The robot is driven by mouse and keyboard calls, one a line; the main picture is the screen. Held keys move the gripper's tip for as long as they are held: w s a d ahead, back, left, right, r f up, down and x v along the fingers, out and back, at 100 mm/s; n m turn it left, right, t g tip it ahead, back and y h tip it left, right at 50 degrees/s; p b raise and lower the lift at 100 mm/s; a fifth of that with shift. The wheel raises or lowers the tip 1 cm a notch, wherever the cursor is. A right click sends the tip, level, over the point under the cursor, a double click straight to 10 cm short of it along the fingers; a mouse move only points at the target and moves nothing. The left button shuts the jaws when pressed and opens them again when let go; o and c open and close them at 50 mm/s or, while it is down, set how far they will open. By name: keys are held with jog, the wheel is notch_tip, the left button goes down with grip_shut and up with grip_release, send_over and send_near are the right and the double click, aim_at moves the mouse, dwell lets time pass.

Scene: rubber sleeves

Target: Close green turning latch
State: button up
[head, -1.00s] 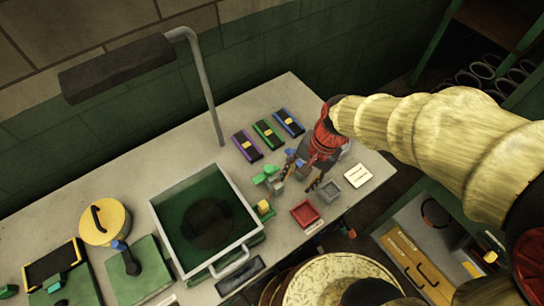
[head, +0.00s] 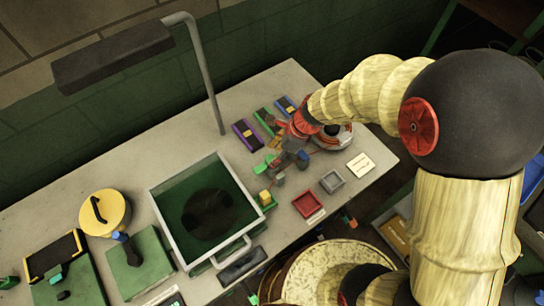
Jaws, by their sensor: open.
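The green turning latch (head: 260,114) appears to be the green-edged black block in the middle of a row of three at the back of the bench. Its right part is covered by a finger of my gripper, so the yellow piece on it and its turn cannot be told. My gripper (head: 273,132) is open, with its brownish fingers apart. It reaches in from the right, one finger over the green-edged block and the other just in front of it. Contact cannot be told.
The purple-edged block (head: 247,134) stands left of the latch and the blue-edged block (head: 287,106) right. Green pieces (head: 262,165) lie in front. A green-lined basin (head: 163,222), red tray (head: 307,204) and grey tray (head: 332,181) stand nearby. A lamp pole (head: 208,80) rises behind.

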jog(key=shift+x, duration=1.2)
jog(key=shift+c, duration=1.1)
jog(key=c, duration=0.9)
jog(key=shift+c, duration=0.2)
